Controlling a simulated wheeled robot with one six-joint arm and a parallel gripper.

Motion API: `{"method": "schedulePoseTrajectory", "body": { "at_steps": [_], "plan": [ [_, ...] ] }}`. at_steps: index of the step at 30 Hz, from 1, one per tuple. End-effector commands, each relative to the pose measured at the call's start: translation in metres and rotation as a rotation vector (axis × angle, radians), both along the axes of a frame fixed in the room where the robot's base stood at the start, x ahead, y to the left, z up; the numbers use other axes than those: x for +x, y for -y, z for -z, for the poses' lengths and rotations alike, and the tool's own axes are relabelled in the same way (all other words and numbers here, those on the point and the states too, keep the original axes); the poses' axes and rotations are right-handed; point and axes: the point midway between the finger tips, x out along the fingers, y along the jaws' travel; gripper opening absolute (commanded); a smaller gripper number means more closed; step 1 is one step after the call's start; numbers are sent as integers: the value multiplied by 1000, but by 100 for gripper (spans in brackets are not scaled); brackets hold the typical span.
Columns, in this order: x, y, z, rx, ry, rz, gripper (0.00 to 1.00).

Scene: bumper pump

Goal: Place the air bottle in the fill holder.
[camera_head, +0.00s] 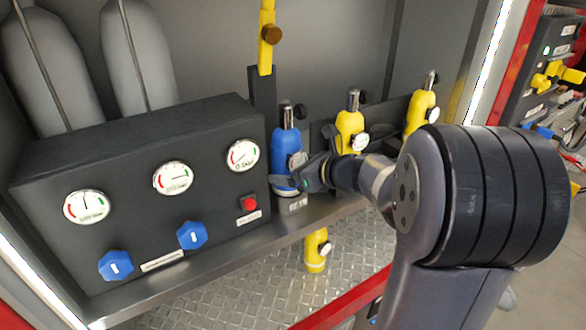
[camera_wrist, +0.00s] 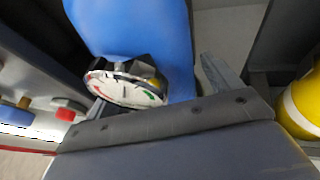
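A blue air bottle (camera_head: 286,150) with a silver valve top and a round gauge stands upright on the steel ledge, right of the black gauge panel. My gripper (camera_head: 303,182) reaches in from the right, low on this bottle. In the wrist view the blue bottle (camera_wrist: 135,30) and its white gauge (camera_wrist: 126,90) lie between my fingers (camera_wrist: 150,78). A narrow gap shows between the right finger and the bottle; the left finger is partly hidden by the gauge. The gripper looks open around the bottle. I cannot tell which slot is the fill holder.
Two yellow bottles (camera_head: 350,125) (camera_head: 420,108) stand to the right on the ledge (camera_head: 225,258). Another yellow bottle (camera_head: 316,250) is below it. The black panel (camera_head: 130,170) with gauges, blue knobs and a red button is close on the left. A yellow fitting (camera_head: 266,40) hangs above.

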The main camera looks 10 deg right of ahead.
Motion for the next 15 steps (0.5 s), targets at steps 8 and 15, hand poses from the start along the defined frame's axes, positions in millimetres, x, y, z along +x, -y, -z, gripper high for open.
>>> {"method": "schedulePoseTrajectory", "body": {
  "at_steps": [8, 15],
  "plan": [
    [0, 0, -2, 0, 0, 0, 87],
    [-20, 16, -15, -2, 4, 5, 87]
  ]
}}
